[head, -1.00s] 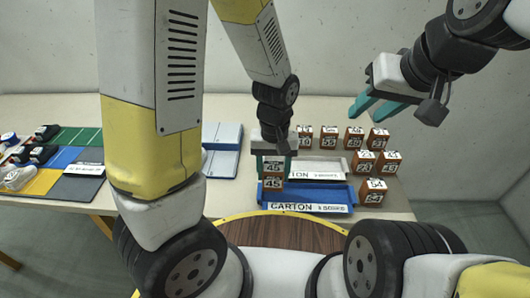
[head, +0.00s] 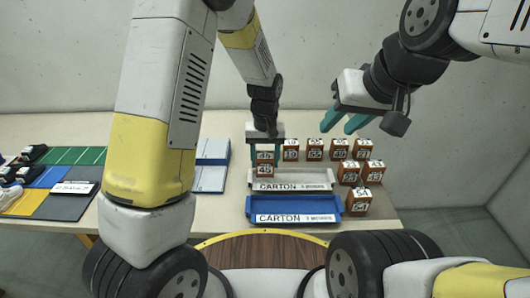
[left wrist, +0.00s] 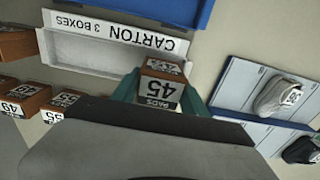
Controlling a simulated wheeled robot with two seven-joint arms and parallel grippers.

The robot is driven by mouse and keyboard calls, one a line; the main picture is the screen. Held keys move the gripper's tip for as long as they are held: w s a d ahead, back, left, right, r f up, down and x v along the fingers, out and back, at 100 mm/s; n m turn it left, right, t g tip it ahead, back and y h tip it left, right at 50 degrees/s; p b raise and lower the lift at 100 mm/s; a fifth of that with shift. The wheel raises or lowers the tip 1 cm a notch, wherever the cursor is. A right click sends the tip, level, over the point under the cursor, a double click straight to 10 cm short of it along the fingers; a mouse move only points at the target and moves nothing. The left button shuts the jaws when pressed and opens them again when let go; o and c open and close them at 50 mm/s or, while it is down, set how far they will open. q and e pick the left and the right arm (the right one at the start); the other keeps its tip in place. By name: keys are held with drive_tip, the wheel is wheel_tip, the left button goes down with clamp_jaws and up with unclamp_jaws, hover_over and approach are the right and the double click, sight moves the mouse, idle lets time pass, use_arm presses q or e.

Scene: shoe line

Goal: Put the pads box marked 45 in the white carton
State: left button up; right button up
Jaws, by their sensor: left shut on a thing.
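My left gripper (head: 265,155) is shut on a small brown box with a white label marked 45 (head: 264,170). The label reads PADS 45 in the left wrist view (left wrist: 160,90), where the teal fingers flank the box. The box shows at the back left end of the white carton (head: 318,178), upright; I cannot tell how high it is above it. The white carton also shows in the left wrist view (left wrist: 75,58), its visible inside empty. My right gripper (head: 342,122) is open and empty, above the back right of the table.
A blue carton (head: 293,205) stands in front of the white one. Several brown boxes (head: 340,148) stand behind and right of the cartons. A blue and white rack (head: 210,165) is at left, with coloured mats (head: 70,205) farther left.

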sight(265, 167)
use_arm(q)
drive_tip(key=shift+w+f, duration=0.2)
drive_tip(key=shift+w, duration=0.2)
drive_tip(key=shift+f, duration=1.6)
drive_tip(key=shift+f, duration=0.2)
drive_tip(key=o, duration=1.4)
drive_tip(key=shift+r, duration=0.1)
